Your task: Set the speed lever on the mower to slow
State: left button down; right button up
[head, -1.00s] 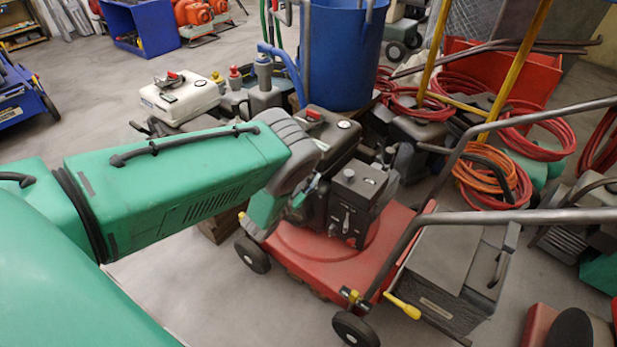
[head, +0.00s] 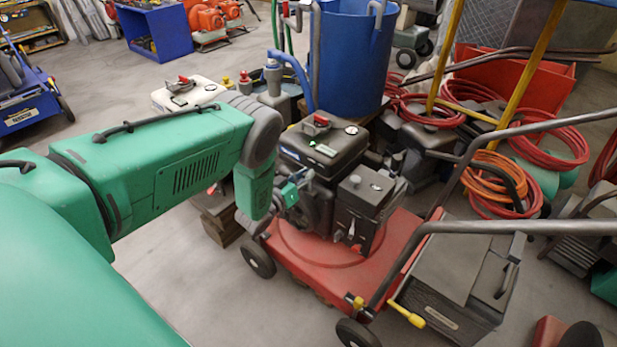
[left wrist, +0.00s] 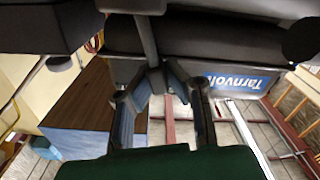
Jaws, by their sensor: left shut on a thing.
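The red mower (head: 310,262) stands on the floor with a dark engine (head: 322,148) and a grey control box (head: 366,205) on its deck. Small levers (head: 353,246) with red and pale parts show low on the box. My left gripper (head: 300,185) is beside the engine, left of the box. In the left wrist view, the fingertips (left wrist: 160,76) are closed around the end of a dark grey lever (left wrist: 147,42) below the engine housing with a blue "Tarnvolt" label (left wrist: 238,82). Its markings and position are hidden. My right gripper is out of view.
The mower's handlebar (head: 470,230) and grey rear box (head: 450,280) are at the right. A blue barrel (head: 345,60), a white-topped engine (head: 190,92) and red hoses (head: 550,140) crowd behind. Bare floor (head: 205,280) lies left of the mower.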

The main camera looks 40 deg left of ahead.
pick_arm(q)
jog(key=shift+s+a+f+n, duration=0.3)
jog(key=shift+a+f+n, duration=0.1)
jog(key=shift+f+n, duration=0.25)
jog(key=shift+r, duration=0.1)
jog(key=c, duration=1.6)
grip_release()
jog(key=shift+o, duration=0.2)
jog(key=shift+w+r, duration=0.1)
jog(key=shift+r, duration=0.05)
jog(key=s+a, duration=0.1)
jog(key=s, duration=1.1)
